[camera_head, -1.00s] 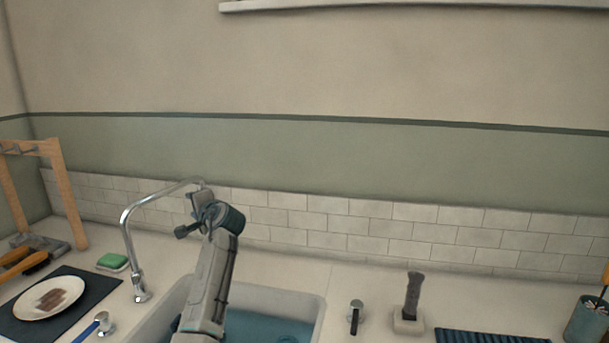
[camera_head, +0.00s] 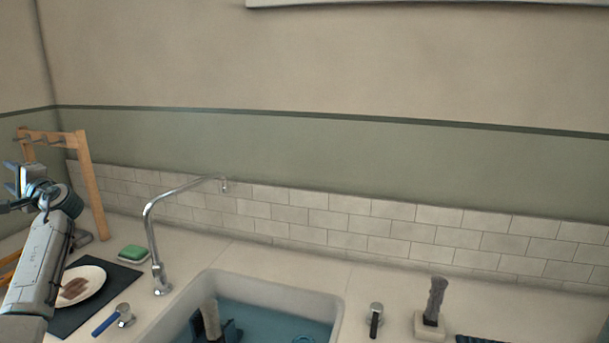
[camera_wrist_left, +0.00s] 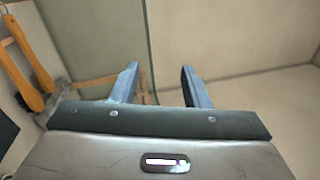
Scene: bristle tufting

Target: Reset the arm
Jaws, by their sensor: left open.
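My left gripper (camera_head: 22,186) is at the far left of the head view, raised in front of the wooden rack. In the left wrist view its two fingers (camera_wrist_left: 163,86) are apart with nothing between them, facing the bare wall. My left arm covers part of the dark mat and of the plate. My right gripper is in neither view.
A sink (camera_head: 330,303) with blue water holds a dark object with a pale handle (camera_head: 211,318). A plate with brown stains (camera_head: 93,285), a green sponge (camera_head: 132,252) and a wooden rack (camera_head: 90,188) stand left.

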